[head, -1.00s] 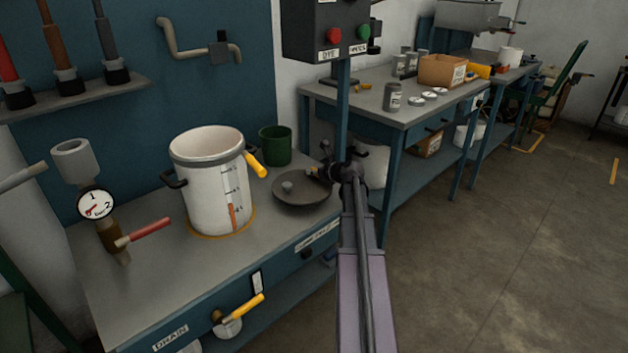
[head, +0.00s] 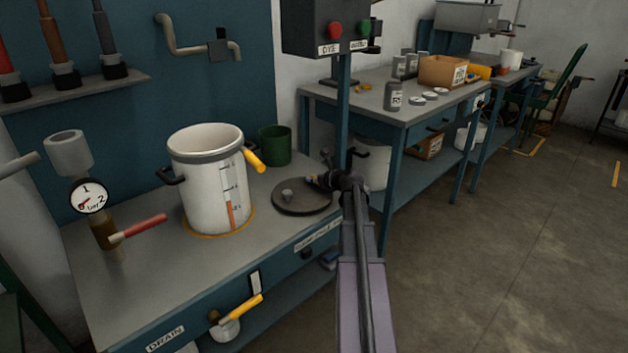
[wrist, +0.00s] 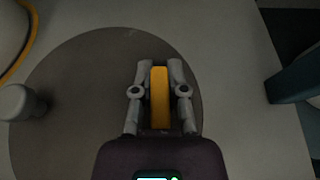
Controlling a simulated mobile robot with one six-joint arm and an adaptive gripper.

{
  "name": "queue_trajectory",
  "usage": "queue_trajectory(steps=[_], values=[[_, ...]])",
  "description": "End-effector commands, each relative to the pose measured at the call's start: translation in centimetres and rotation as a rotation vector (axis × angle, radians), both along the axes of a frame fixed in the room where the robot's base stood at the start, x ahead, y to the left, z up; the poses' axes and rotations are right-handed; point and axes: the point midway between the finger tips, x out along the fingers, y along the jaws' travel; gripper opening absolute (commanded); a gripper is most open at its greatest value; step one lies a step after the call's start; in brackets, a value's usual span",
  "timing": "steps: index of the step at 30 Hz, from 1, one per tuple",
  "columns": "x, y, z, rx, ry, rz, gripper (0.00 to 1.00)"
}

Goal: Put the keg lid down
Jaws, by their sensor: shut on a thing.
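The keg lid (head: 302,206) is a flat dark grey disc with a small grey knob (head: 287,195). It lies level at the bench top, right of the white keg (head: 207,185); I cannot tell whether it fully rests there. My gripper (head: 318,180) is over the lid's far right part. In the wrist view, its two fingers (wrist: 160,66) are shut on the lid's upright yellow grip (wrist: 160,98). The lid (wrist: 75,95) spreads below and to the left, with the knob (wrist: 18,102) at the left. The keg is open at the top.
A green cup (head: 275,146) stands behind the lid. The post (head: 342,125) of the button box rises close to my gripper. The bench's front edge is near the lid. A pressure gauge (head: 89,196) and red-handled valve are at the left; bare bench lies before the keg.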

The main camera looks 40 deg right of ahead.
Motion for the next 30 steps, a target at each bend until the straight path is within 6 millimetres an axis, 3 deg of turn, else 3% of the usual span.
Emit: queue_trajectory(steps=[5, 6, 9, 25, 30], values=[[0.0, 0.0, -0.4, 0.001, 0.000, 0.000, 0.00], [0.0, 0.0, -0.3, 0.000, 0.000, 0.000, 0.27], [0.0, 0.0, -0.3, 0.000, 0.000, 0.000, 0.52], [0.0, 0.0, 0.1, 0.000, 0.000, 0.000, 0.52], [-1.4, 0.0, 0.7, 0.000, 0.000, -0.001, 0.52]])
